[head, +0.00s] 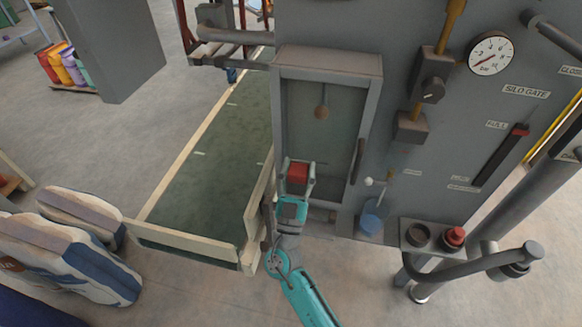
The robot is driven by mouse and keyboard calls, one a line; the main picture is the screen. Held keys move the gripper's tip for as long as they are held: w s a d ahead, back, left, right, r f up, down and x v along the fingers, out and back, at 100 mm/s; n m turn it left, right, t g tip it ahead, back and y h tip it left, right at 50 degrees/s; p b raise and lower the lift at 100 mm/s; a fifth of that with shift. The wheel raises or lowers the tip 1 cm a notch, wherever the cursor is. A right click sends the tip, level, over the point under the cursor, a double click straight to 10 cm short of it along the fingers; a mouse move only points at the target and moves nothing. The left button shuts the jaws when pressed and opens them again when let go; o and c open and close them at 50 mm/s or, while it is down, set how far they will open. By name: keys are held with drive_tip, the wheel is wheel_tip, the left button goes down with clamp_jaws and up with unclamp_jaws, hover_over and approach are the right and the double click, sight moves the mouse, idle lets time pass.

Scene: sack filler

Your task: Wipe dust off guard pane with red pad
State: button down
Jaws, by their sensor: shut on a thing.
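The guard pane (337,115) is a greyish-green, see-through panel in a grey frame on the machine's front. A round brown thing on a thin rod shows in the pane's area. The red pad (298,173) is a small red block in my gripper (297,178), in front of the pane's lower left part. My gripper is shut on the pad. I cannot tell whether the pad touches the pane. Dust on the pane is too faint to make out. My gripper hides the pane's lower left corner.
A dark handle (357,161) stands at the pane's right edge. A green conveyor (205,180) with wooden rails lies left. Filled sacks (70,255) lie at lower left.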

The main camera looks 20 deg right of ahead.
drive_tip(key=shift+s+d, duration=0.3)
drive_tip(key=shift+d, duration=0.2)
drive_tip(key=shift+w, duration=0.1)
drive_tip(key=shift+a, duration=0.1)
drive_tip(key=shift+w+a, duration=1.25)
drive_tip(key=shift+a, duration=0.2)
drive_tip(key=shift+a, duration=0.15)
drive_tip(key=shift+s+a, duration=0.55)
drive_tip(key=shift+s, duration=0.25)
drive_tip(key=shift+s+a, duration=0.55)
drive_tip(key=shift+s, duration=0.3)
drive_tip(key=shift+s+a, duration=0.55)
drive_tip(key=shift+s, duration=0.25)
drive_tip(key=shift+s, duration=0.1)
